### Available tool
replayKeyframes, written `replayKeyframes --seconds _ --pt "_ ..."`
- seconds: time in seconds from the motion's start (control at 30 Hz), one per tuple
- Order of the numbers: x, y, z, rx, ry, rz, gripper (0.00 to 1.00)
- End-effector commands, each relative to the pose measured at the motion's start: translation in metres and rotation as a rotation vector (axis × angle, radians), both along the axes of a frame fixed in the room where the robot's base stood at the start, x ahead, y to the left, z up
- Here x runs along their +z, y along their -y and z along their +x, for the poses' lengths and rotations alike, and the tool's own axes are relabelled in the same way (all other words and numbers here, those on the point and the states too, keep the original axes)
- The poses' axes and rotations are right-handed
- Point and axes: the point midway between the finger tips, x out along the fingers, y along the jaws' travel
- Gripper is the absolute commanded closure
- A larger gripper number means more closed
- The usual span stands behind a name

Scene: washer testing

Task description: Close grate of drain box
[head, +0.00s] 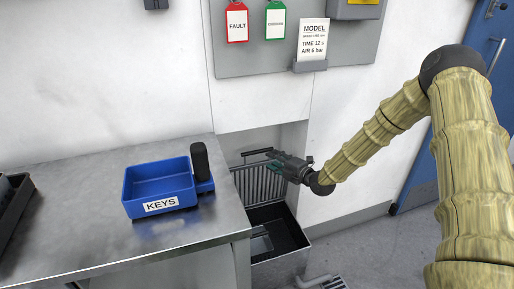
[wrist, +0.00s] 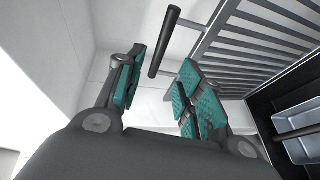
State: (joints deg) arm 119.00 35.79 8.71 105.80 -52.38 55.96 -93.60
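The drain box (head: 277,237) is a dark open bin low beside the metal table; it also shows at the right of the wrist view (wrist: 262,115). Its barred grate (head: 258,186) stands raised at the back of the box, and its bars fill the upper right of the wrist view (wrist: 250,45). A dark bar handle (head: 257,152) sits at the grate's top edge; in the wrist view the handle (wrist: 164,42) lies beyond and between my fingertips. My gripper (head: 277,163) is open, with teal pads (wrist: 160,85) apart and nothing between them, close to the handle.
The metal table (head: 90,195) stands at the left with a blue KEYS tray (head: 160,187) and a black upright cylinder (head: 200,162). A grey board with tags (head: 237,24) hangs above. A blue door (head: 423,150) is at the right.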

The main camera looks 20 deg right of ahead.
Motion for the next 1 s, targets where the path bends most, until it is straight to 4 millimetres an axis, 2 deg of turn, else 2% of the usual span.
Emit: replayKeyframes --seconds 0.17,0.63,0.8,1.0 --pt "-0.003 -0.006 0.014 0.002 0.006 -0.007 0.63" --pt "-0.014 -0.036 0.078 0.001 0.004 -0.004 0.63" --pt "-0.016 -0.042 0.092 0.001 0.004 -0.004 0.63" --pt "-0.016 -0.044 0.096 0.001 0.003 -0.003 0.63"
